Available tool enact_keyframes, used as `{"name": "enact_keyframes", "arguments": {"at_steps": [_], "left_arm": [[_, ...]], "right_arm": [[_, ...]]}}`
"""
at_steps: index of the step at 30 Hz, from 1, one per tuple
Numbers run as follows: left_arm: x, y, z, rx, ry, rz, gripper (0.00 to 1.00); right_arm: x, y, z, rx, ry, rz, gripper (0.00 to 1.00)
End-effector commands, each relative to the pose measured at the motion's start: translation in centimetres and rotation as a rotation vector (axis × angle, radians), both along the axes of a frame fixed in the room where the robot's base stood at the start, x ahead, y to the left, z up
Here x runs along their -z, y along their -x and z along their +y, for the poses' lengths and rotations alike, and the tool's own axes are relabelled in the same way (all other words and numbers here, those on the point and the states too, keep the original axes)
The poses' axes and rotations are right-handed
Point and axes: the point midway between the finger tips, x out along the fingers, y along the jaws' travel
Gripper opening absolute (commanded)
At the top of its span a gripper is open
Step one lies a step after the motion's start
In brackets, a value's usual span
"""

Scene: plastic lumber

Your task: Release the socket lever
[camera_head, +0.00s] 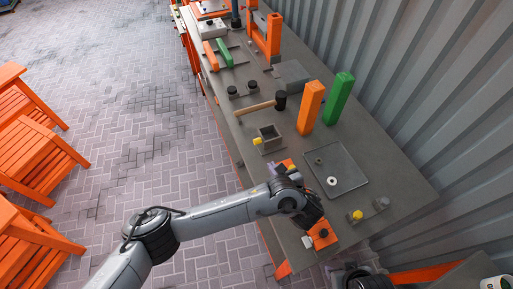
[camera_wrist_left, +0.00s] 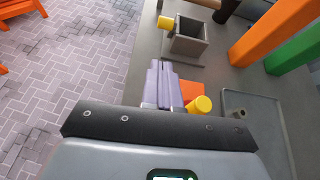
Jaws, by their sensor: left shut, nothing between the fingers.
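A grey square open-topped socket (camera_head: 268,138) stands on the bench, with a yellow-knobbed lever (camera_head: 257,141) on its left side. The socket also shows in the left wrist view (camera_wrist_left: 188,40), its yellow knob (camera_wrist_left: 165,23) at the upper left. A second yellow knob (camera_wrist_left: 203,104) sits by an orange piece (camera_wrist_left: 191,90), just right of my fingers; its base is hidden behind my wrist. My left gripper (camera_head: 279,168) is shut and empty, with its grey-purple fingers (camera_wrist_left: 160,66) pointing toward the grey socket. The fingers look apart from both knobs. I do not see my right gripper.
An orange post (camera_head: 311,107) and a green post (camera_head: 339,98) stand upright behind the socket. A black-headed mallet (camera_head: 262,105) lies beyond it. A flat tray (camera_head: 336,168) with small round parts and a yellow-knobbed grey bracket (camera_head: 369,210) lie to the right.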

Motion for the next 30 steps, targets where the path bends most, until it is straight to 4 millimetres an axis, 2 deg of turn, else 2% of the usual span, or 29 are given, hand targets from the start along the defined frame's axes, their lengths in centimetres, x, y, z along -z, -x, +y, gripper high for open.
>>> {"name": "enact_keyframes", "arguments": {"at_steps": [3,19,30], "left_arm": [[0.0,-0.6,0.3,0.008,-0.038,-0.015,0.0],[0.2,-1.2,0.6,0.01,-0.047,-0.018,0.0],[2.5,-5.5,2.6,0.008,-0.049,-0.019,0.0]], "right_arm": [[0.5,0.0,0.0,0.0,0.0,0.0,0.43],[0.7,0.1,0.0,0.0,0.0,0.002,0.43],[2.3,0.1,0.0,0.0,0.0,0.002,0.43]]}}
